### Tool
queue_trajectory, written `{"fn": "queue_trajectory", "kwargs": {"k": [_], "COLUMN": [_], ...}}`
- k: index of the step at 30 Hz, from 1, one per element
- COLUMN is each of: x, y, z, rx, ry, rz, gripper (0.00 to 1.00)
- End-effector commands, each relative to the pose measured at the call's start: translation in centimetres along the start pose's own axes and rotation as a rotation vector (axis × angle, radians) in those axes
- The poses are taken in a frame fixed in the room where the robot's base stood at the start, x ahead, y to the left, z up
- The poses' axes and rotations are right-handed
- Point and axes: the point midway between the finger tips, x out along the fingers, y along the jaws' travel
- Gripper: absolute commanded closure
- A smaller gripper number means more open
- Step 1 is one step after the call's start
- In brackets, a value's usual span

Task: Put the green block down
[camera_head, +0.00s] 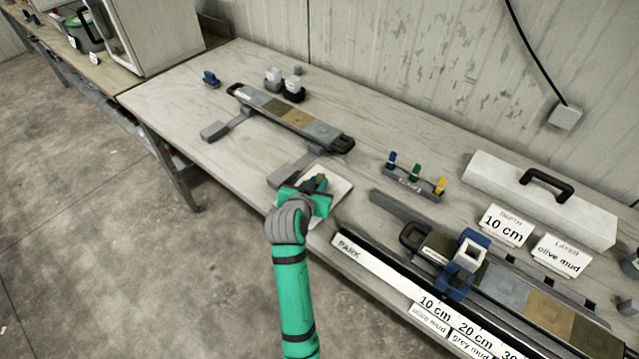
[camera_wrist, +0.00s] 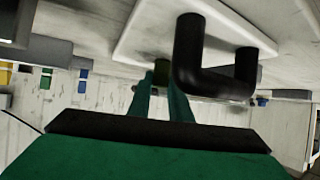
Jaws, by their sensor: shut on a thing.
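My gripper (camera_head: 318,188) is over the white plate (camera_head: 340,190) near the front edge of the bench. It is shut on a small dark green block (camera_head: 321,181). In the wrist view the block (camera_wrist: 161,72) shows between the tips of my two teal fingers (camera_wrist: 162,90), close to the white plate (camera_wrist: 130,38) and left of a black bent handle (camera_wrist: 213,82). The fingers hide much of the block. I cannot tell whether it touches the plate.
A small rack (camera_head: 412,184) with blue, green and yellow pegs stands to the right. A long segmented core tray (camera_head: 290,118) lies behind. A second tray with a blue clamp (camera_head: 466,262), a ruler and labels lies at the front right. A white lidded box (camera_head: 540,198) is at the back right.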

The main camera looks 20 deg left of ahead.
Motion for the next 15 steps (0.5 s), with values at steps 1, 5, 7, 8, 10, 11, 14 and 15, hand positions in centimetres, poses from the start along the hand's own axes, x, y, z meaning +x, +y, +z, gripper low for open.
{"fn": "queue_trajectory", "kwargs": {"k": [1, 5, 7, 8, 10, 11, 14, 15], "x": [-0.01, 0.12, 0.15, 0.15, 0.16, 0.16, 0.16, 0.17], "y": [0.02, 0.08, 0.11, 0.12, 0.15, 0.17, 0.2, 0.21], "z": [-0.02, 0.18, 0.2, 0.19, 0.19, 0.18, 0.18, 0.18], "rx": [0.0, 0.0, 0.001, 0.001, 0.001, 0.001, 0.002, 0.002], "ry": [0.0, 0.0, 0.001, 0.001, 0.0, 0.0, 0.0, 0.0], "rz": [0.0, 0.001, 0.001, 0.001, 0.002, 0.002, 0.002, 0.003], "gripper": [1.0, 1.0, 0.75, 0.68, 0.63, 0.63, 0.63, 0.63]}}
